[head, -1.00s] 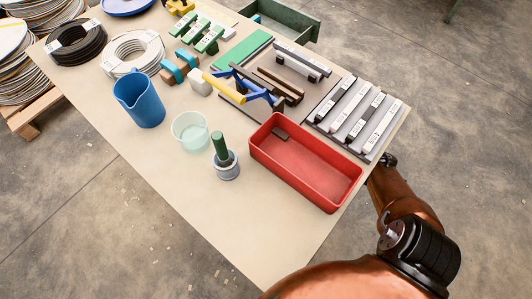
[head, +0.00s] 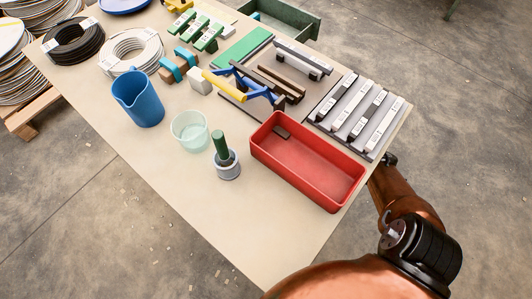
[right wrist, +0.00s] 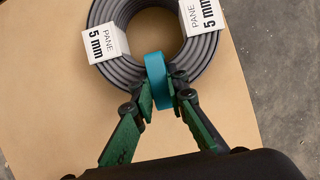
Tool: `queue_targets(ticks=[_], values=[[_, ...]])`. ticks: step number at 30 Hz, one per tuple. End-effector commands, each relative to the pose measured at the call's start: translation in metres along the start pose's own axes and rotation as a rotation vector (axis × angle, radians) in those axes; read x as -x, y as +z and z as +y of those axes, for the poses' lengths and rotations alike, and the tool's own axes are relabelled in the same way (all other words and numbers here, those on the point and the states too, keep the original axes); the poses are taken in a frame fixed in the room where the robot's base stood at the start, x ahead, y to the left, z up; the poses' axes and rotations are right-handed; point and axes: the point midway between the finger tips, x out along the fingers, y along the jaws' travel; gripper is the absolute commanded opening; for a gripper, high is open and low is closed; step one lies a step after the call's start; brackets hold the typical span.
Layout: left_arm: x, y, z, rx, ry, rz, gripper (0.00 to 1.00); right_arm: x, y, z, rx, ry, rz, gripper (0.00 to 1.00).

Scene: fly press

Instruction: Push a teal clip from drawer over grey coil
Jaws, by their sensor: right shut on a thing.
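In the right wrist view, my right gripper (right wrist: 158,97) has its green fingers shut on a teal clip (right wrist: 156,80), one finger on either side. The clip lies across the near part of the grey coil (right wrist: 112,30), overlapping its outer edge. I cannot tell how far down it sits on the coil. The coil lies flat and carries two white "PANE 5 mm" labels. A green drawer (head: 285,20) stands open beyond the table in the head view. My right gripper cannot be made out in the head view, and my left gripper is not in view.
In the head view, the table (head: 215,215) holds a dark coil (head: 75,45), a white coil (head: 130,55), a blue jug (head: 138,100), a clear bowl (head: 190,130) and a red tray (head: 305,165). Its front strip is clear. Bare surface surrounds the grey coil's left side.

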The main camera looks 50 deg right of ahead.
Motion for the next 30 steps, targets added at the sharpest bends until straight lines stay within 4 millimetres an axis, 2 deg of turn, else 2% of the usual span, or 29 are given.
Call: queue_targets(ticks=[26, 27, 30], values=[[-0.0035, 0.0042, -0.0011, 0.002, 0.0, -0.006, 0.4, -0.0077, -0.0032, 0.0002, 0.0, 0.0, 0.0, 0.0], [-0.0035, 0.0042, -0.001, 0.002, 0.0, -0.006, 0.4, -0.0077, -0.0031, 0.0002, 0.0, 0.0, 0.0, 0.14], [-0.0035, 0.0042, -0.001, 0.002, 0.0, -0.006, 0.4, -0.0077, -0.0032, 0.0001, 0.0, 0.0, 0.0, 0.21]])
